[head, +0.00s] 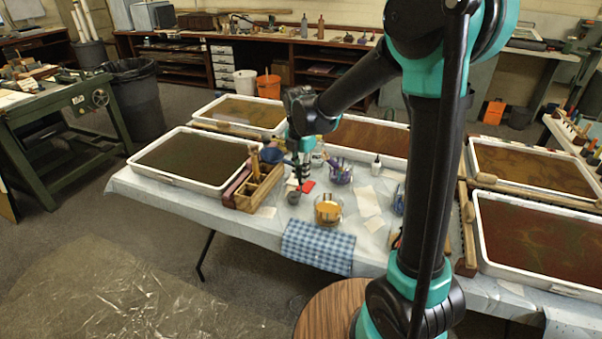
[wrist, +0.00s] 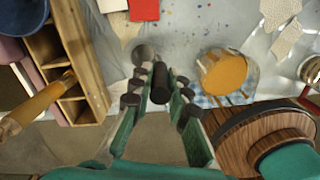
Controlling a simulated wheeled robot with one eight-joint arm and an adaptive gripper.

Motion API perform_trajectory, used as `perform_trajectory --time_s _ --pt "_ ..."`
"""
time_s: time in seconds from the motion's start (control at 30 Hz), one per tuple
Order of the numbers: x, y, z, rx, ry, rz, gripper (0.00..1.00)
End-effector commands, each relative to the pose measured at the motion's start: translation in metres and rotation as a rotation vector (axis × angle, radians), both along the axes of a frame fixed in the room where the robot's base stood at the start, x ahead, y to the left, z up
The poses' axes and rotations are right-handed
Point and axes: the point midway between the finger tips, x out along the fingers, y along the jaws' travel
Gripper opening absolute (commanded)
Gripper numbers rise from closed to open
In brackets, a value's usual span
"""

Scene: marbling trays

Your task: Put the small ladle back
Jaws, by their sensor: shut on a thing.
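My gripper (head: 300,178) is over the cloth-covered table, between the wooden rack and the glass bowl of orange liquid. In the wrist view its fingers (wrist: 160,88) are shut on the dark handle of the small ladle (wrist: 160,80). A small round grey cup (wrist: 143,53), which looks like the ladle's bowl, shows just beyond the fingertips. In the head view this grey cup (head: 293,197) is under the gripper; I cannot tell if it touches the table. The wooden rack (head: 243,202) has open compartments in the wrist view (wrist: 78,48).
The glass bowl of orange liquid (head: 328,210) stands close on the right, above a blue checked cloth (head: 318,248). Wide white-rimmed trays (head: 165,183) flank the work area. A blue vessel (wrist: 22,18) and a wooden handle (wrist: 38,105) are at the rack. Paper pieces (head: 367,200) lie to the right.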

Motion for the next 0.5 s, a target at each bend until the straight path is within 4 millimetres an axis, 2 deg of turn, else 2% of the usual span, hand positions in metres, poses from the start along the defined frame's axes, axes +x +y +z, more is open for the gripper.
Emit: perform_trajectory --time_s 0.1,0.13,0.27,0.5 --pt "0.0001 0.0001 -0.0028 0.0 0.0 0.0 0.0" --pt "0.0 0.0 -0.0024 0.0 0.0 0.0 0.2" --pt "0.0 0.0 -0.0022 0.0 0.0 0.0 0.36" --pt "0.0 0.0 -0.0021 0.0 0.0 0.0 0.37"
